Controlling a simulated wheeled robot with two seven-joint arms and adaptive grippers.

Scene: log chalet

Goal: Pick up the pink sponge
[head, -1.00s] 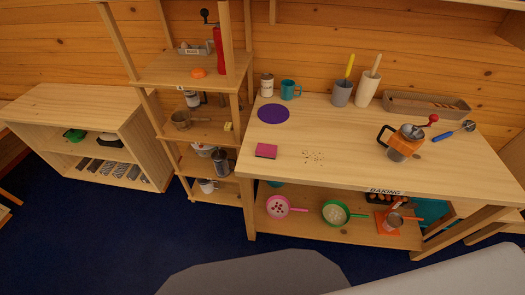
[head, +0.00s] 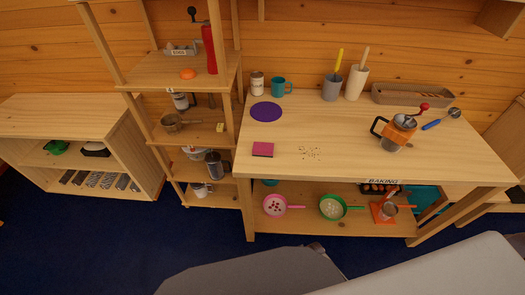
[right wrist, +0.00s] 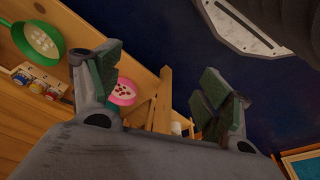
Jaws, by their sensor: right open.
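The pink sponge (head: 263,149) lies flat on the left part of the baking table (head: 345,170), near its front edge. It has a dark underside. A patch of crumbs (head: 309,153) lies to its right and a purple round mat (head: 266,111) behind it. My right gripper (right wrist: 158,95) is open and empty in the right wrist view, below tabletop height by the lower shelf. The sponge does not show in that view. My left gripper is not in view.
An orange grinder (head: 396,132), a teal mug (head: 280,87) and a can (head: 257,83) stand on the table. A pink pan (head: 275,205) and a green pan (head: 333,207) sit on the lower shelf. A shelf rack (head: 190,135) stands close left.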

